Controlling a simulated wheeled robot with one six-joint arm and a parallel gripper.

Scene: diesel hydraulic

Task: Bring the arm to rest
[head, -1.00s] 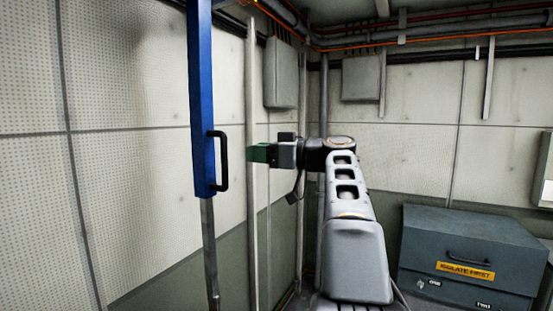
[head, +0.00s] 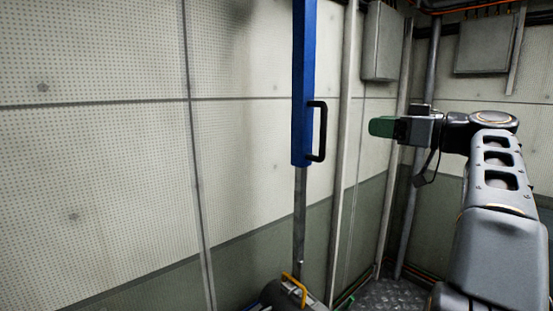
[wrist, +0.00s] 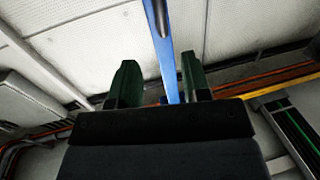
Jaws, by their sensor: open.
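My arm rises at the right of the head view, bent at the elbow, with the forearm pointing left. My gripper (head: 382,127) has green fingers and is held level, to the right of a blue post and apart from it. In the wrist view the two green fingers (wrist: 154,85) stand apart with nothing held between them. The blue post (head: 303,80) with a black handle (head: 319,131) stands upright left of the gripper. In the wrist view the blue post (wrist: 165,60) shows beyond the gap between the fingers.
Pale panelled walls (head: 100,150) stand behind, with a vertical pipe (head: 343,150) between post and gripper in the picture. Grey boxes (head: 383,42) hang on the wall. A dark item with a yellow handle (head: 294,287) lies low near the post. Open space lies left of the post.

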